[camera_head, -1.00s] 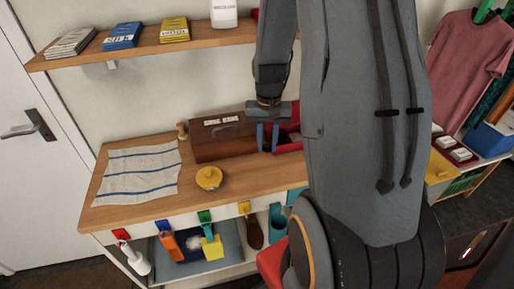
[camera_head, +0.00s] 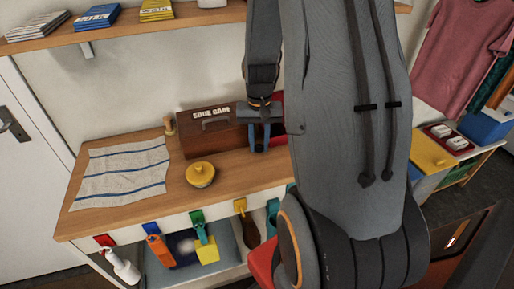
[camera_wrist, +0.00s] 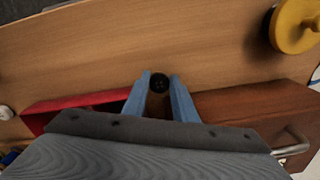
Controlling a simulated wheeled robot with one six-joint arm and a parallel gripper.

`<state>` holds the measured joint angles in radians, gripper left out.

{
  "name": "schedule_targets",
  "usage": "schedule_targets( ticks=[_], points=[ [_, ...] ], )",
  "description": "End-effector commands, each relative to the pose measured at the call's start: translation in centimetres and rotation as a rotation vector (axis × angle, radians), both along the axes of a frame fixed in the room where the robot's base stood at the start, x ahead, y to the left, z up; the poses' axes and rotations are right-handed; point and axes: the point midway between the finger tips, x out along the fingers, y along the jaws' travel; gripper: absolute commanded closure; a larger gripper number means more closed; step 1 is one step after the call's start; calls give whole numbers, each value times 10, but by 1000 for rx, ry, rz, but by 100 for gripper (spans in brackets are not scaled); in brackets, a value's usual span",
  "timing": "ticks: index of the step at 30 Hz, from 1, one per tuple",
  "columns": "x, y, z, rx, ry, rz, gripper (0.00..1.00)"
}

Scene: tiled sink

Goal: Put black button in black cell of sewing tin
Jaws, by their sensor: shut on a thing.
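My gripper (camera_head: 259,141) has blue fingers and is shut on a small round black button (camera_wrist: 159,82), held at the fingertips in the wrist view. A red open box (camera_wrist: 62,103), which may be the sewing tin, stands beside the brown wooden box. Its inside is mostly hidden behind my gripper in the wrist view, so I cannot make out a black cell. In the head view only a piece of red (camera_head: 278,99) shows beside my arm. The button appears above bare wood in the wrist view, apart from the red box; its height is unclear.
The brown "SHOE CARE" box (camera_head: 208,140) stands left of my gripper on the wooden bench. A yellow round knobbed thing (camera_head: 200,174) and a striped cloth (camera_head: 122,172) lie further left. Bare bench top (camera_head: 240,172) is free in front. A shelf (camera_head: 115,30) runs above.

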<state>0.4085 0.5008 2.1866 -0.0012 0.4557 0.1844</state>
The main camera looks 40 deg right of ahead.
Motion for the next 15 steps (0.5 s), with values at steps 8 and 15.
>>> schedule_targets(
  ticks=[8,15],
  points=[
    [1,-2,-5,-1,-2,-2,96],
    [1,-2,-8,-1,-1,-2,73]
  ],
)
